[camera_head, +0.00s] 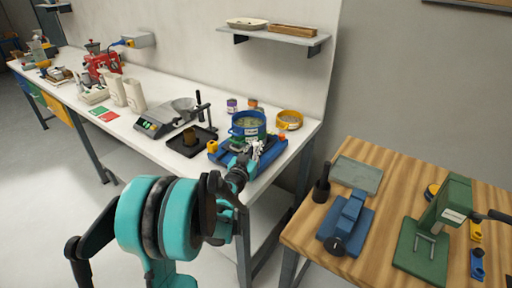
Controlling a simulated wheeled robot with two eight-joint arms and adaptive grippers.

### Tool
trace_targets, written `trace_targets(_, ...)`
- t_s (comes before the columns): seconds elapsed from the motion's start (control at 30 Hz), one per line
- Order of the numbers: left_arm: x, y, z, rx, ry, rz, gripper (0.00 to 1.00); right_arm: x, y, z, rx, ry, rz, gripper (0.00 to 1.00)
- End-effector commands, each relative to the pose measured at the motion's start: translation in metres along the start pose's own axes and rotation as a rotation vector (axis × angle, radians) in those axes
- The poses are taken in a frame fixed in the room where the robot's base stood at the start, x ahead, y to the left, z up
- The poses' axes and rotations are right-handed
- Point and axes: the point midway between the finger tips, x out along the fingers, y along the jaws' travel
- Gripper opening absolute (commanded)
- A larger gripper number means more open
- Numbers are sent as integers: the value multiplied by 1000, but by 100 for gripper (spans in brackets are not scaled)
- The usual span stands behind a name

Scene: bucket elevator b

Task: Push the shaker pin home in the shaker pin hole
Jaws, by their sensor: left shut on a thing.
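The sieve shaker (272,150) is a blue base on the white bench near its right end. A blue round sieve (248,124) with greenish content stands upright on it. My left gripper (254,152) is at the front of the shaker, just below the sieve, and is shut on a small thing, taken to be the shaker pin. The pin is hidden by the fingers. The pin hole cannot be made out, so how deep the pin sits cannot be told. A yellow knob and an orange knob show at the shaker's two ends. My right gripper is out of view.
A yellow-rimmed sieve (289,120) and small jars (232,105) stand behind the shaker. A black tray (191,141) and a scale (161,122) are to its left. A wall shelf (272,36) hangs above. A wooden table (390,165) with tools is at right.

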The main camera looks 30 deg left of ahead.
Motion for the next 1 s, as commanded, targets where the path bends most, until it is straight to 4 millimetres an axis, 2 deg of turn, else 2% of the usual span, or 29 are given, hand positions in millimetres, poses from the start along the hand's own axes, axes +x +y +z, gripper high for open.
trace_targets(0.13,0,0,5,0,0,0,0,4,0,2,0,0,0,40)
trace_targets(0.17,0,0,4,0,0,0,20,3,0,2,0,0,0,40)
trace_targets(0.23,0,0,3,0,0,0,38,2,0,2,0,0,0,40)
trace_targets(0.67,-6,0,3,0,0,-1,38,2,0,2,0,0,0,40)
trace_targets(0.77,-19,-1,3,0,0,-1,38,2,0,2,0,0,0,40)
trace_targets(1.0,-72,-1,3,0,0,-2,38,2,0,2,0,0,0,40)
